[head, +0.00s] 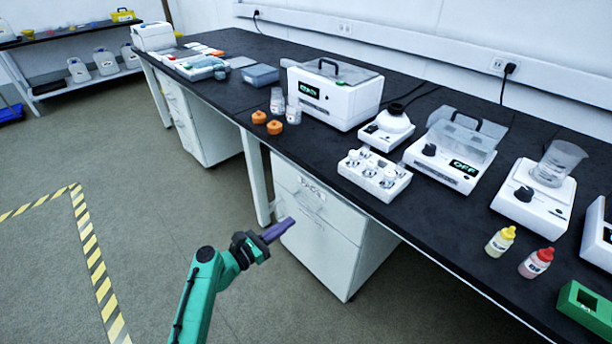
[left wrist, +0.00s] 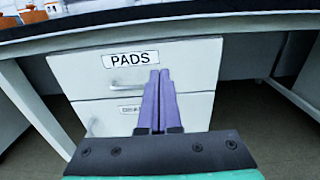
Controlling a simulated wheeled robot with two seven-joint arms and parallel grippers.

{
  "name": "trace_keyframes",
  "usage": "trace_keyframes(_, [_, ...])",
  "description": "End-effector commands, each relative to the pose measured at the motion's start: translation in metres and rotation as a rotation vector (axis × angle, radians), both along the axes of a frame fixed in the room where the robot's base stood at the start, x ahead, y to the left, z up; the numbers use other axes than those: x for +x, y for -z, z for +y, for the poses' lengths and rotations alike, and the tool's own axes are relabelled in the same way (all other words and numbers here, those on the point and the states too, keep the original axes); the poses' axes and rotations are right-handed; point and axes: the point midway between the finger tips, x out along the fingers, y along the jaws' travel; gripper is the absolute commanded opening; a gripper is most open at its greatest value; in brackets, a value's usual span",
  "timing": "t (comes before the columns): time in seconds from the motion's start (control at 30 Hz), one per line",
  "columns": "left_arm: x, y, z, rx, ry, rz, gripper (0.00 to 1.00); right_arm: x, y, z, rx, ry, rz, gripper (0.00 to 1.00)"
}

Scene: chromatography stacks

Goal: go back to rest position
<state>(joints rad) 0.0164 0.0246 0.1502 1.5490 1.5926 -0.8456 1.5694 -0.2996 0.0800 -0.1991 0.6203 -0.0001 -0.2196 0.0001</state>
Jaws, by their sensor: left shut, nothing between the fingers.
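My left gripper (head: 279,230) has purple fingers on a green arm and is held in the air in front of the white drawer cabinet. In the left wrist view its fingers (left wrist: 160,75) lie close together, shut and empty, pointing at the cabinet. The white drawer cabinet (head: 320,240) stands under the bench, and its top drawer (left wrist: 190,65) bears a label reading PADS. The drawers look closed. My right gripper is in neither view.
The black-topped bench (head: 310,145) runs diagonally, carrying a white device (head: 330,95), a rack of vials (head: 374,175), a stirrer (head: 530,195), and yellow (head: 500,242) and red (head: 536,263) bottles. Open grey floor (head: 140,180) lies left, with striped tape (head: 95,260).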

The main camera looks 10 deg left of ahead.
Motion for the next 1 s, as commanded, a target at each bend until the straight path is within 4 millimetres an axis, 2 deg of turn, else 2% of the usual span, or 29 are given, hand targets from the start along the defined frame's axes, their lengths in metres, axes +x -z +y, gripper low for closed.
trace_keyframes(0.1, [0.0,0.001,0.0,0.003,0.0,0.001,0.0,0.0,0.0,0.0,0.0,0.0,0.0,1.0])
trace_keyframes(0.17, [-0.002,0.011,0.0,0.032,-0.003,0.009,0.0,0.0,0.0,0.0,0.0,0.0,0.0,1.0])
trace_keyframes(0.27, [-0.014,0.057,0.003,0.184,-0.007,0.038,0.0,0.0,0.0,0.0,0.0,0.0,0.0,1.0])
trace_keyframes(0.37, [-0.046,0.135,0.013,0.479,0.03,0.075,0.0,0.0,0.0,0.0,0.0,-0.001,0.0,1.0])
trace_keyframes(0.4, [-0.066,0.169,0.019,0.62,0.068,0.085,0.0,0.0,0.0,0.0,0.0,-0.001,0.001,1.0])
trace_keyframes(0.47, [-0.098,0.216,0.03,0.831,0.148,0.088,0.0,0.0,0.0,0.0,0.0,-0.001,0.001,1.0])
trace_keyframes(0.5, [-0.122,0.245,0.039,0.973,0.22,0.081,0.0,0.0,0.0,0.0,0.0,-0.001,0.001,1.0])
trace_keyframes(0.57, [-0.162,0.283,0.053,1.18,0.354,0.055,0.0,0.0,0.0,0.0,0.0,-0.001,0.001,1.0])
trace_keyframes(0.6, [-0.189,0.305,0.063,1.31,0.459,0.026,0.0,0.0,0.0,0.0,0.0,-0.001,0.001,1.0])
trace_keyframes(0.63, [-0.209,0.32,0.071,1.4,0.543,-0.001,0.0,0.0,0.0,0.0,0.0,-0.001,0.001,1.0])
trace_keyframes(0.7, [-0.252,0.346,0.087,1.582,0.751,-0.084,0.0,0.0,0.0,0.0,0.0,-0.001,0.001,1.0])
trace_keyframes(0.8, [-0.31,0.371,0.109,1.774,1.066,-0.246,0.0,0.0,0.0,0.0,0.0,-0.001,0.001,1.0])
trace_keyframes(0.87, [-0.342,0.382,0.119,1.852,1.261,-0.368,0.0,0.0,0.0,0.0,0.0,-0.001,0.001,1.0])
trace_keyframes(1.0, [-0.414,0.397,0.138,1.916,1.738,-0.752,0.0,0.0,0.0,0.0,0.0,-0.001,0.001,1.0])
